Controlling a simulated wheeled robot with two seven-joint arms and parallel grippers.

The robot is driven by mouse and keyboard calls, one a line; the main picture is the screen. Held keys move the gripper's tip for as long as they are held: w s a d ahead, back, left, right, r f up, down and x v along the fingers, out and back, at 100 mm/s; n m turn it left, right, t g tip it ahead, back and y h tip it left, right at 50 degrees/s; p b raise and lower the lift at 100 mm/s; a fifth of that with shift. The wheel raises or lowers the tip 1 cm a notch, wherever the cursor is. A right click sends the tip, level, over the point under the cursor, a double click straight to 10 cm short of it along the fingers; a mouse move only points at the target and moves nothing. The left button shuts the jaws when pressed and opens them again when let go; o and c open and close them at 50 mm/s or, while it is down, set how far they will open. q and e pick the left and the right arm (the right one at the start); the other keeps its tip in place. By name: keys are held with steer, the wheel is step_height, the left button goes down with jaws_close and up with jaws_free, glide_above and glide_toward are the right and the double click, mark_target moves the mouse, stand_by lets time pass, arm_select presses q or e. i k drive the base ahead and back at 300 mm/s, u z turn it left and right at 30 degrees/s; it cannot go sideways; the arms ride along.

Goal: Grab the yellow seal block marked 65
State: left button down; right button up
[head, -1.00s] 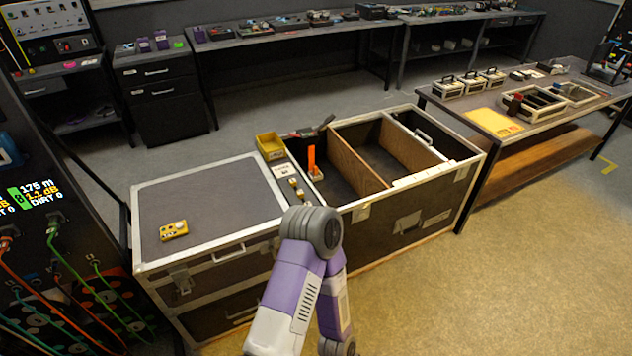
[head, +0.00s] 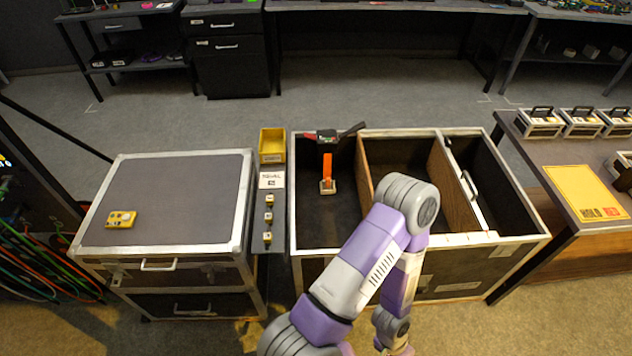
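Three small yellow-and-white blocks stand in a row on a narrow dark strip between two cases: the far block (head: 269,199), the middle block (head: 268,216) and the near block (head: 267,237). Their markings are too small to read, so I cannot tell which, if any, bears 65. A white label card (head: 271,180) lies just behind them, its print not clearly legible. A purple and grey arm of mine rises from the bottom edge, to the right of the blocks and in front of the open case. Neither of my grippers shows.
A yellow tray (head: 272,146) sits behind the card. A yellow button box (head: 121,219) lies on the closed left case (head: 180,175). The divided open case (head: 465,239) holds an orange upright tool (head: 327,172). A side table (head: 554,204) stands at right.

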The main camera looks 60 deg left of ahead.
mark_target(270, 200)
steer(key=i, duration=0.6)
steer(key=u, duration=2.8)
